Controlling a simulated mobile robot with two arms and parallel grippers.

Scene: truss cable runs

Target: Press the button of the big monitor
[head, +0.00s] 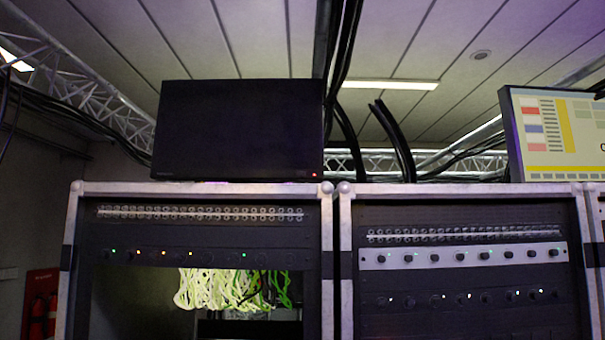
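A big black monitor (237,128) with a dark screen stands on top of the left equipment rack. A small red light (314,175) shows at its lower right corner; I cannot tell whether this is the button itself. A second monitor (562,135) with a lit screen of coloured blocks stands at the right and is cut off by the picture edge. Neither of my grippers is in view.
The left rack (200,189) and the right rack (460,190) stand side by side, with knobs and small lights. Yellow-green cables (225,288) hang in the left rack. Black cables (345,60) run behind the monitor. A red panel (40,303) is at far left.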

